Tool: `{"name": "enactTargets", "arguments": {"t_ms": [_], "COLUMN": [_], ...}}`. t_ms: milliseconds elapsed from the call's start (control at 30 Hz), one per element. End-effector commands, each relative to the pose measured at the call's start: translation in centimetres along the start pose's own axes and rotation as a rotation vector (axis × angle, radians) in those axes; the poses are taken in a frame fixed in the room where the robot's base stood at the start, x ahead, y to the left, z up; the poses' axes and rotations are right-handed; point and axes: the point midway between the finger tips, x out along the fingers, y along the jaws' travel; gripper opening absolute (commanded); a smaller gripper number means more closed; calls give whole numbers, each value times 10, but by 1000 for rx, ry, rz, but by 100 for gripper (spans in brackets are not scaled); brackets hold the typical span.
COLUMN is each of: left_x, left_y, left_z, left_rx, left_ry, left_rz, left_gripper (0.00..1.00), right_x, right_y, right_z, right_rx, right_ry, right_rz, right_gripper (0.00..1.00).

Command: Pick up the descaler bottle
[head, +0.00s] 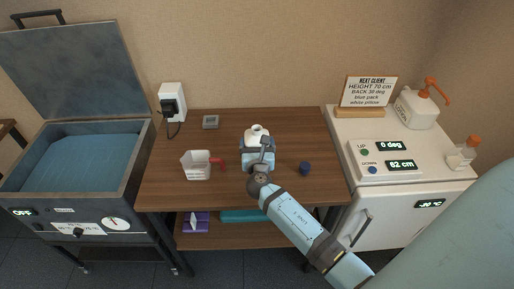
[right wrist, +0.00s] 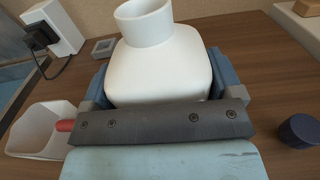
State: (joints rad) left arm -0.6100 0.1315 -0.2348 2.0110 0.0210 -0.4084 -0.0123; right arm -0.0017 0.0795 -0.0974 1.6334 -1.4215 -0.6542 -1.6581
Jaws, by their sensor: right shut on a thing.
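The descaler bottle is a white bottle (head: 257,132) with an open neck, standing upright near the middle of the wooden table. In the right wrist view the white bottle (right wrist: 160,66) fills the space between the fingers. My right gripper (head: 258,155) is shut on its body, with a finger on each side. A dark blue cap (head: 305,168) lies on the table to the right of the bottle; it also shows in the right wrist view (right wrist: 299,130). The bottle's lower part is hidden by my gripper. My left gripper is not in view.
An open tank of blue water (head: 82,160) is at left. A white cabinet (head: 398,205) with a sign (head: 368,91) and pump bottle (head: 415,108) is at right.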

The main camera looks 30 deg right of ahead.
Motion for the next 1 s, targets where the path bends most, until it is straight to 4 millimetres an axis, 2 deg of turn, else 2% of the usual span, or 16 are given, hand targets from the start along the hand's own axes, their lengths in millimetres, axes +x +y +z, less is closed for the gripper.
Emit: {"name": "enactTargets", "arguments": {"t_ms": [33, 400, 700, 1000], "left_x": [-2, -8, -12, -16], "left_y": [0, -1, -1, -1], "left_z": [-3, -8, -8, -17], "left_rx": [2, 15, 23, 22], "left_ry": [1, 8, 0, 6], "left_rz": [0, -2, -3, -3], "left_gripper": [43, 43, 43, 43], "right_x": [0, 0, 0, 0], "right_y": [0, 0, 0, 0], "right_z": [9, 54, 89, 120], "right_rx": [1, 1, 1, 0], "right_ry": [-3, -4, -5, -4], "right_rz": [0, 0, 0, 0], "right_gripper": [46, 46, 46, 46]}}
